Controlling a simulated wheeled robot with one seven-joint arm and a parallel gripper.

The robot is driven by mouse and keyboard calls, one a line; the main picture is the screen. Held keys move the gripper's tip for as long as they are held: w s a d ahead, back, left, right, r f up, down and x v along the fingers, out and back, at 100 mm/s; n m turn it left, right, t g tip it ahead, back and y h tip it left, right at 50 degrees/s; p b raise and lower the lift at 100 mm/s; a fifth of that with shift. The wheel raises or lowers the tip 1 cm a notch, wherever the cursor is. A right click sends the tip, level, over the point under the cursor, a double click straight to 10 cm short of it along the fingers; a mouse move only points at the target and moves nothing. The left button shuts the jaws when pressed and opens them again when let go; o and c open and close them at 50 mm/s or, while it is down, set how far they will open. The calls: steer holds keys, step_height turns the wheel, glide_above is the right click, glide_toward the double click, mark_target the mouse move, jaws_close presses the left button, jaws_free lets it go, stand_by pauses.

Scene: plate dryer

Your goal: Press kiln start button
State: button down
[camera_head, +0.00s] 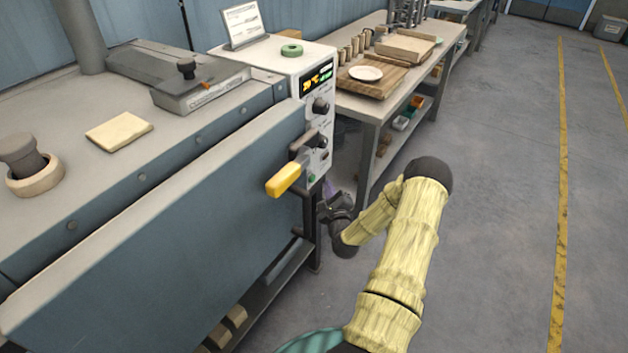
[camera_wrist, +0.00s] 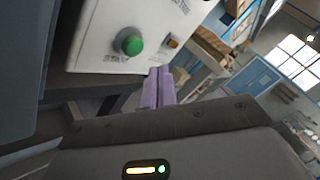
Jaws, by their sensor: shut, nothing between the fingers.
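The kiln is the large grey-blue box at the left, with a white control panel (camera_head: 318,110) on its right end. The green start button (camera_head: 312,178) sits low on that panel, below several dark knobs. In the wrist view the green button (camera_wrist: 130,43) is large, with a START label under it. My gripper (camera_head: 326,188) is beside the lower panel, partly hidden by my wrist and forearm. Its purple fingers (camera_wrist: 158,88) are shut and empty in the wrist view, below and to the right of the button, apart from it in the picture.
A yellow door handle (camera_head: 284,180) sticks out left of the panel, close to my gripper. A small orange switch (camera_wrist: 172,42) is right of the button. A workbench (camera_head: 372,105) with a plate and boards stands behind. The floor at the right is clear.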

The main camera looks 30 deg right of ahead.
mark_target(312, 178)
steer(key=shift+w+a, duration=0.2)
steer(key=shift+w, duration=0.3)
steer(key=shift+w+a, duration=0.2)
steer(key=shift+w, duration=0.25)
steer(key=shift+w, duration=0.15)
stand_by(1.2)
steer(key=shift+w+a, duration=0.15)
steer(key=shift+w, duration=0.1)
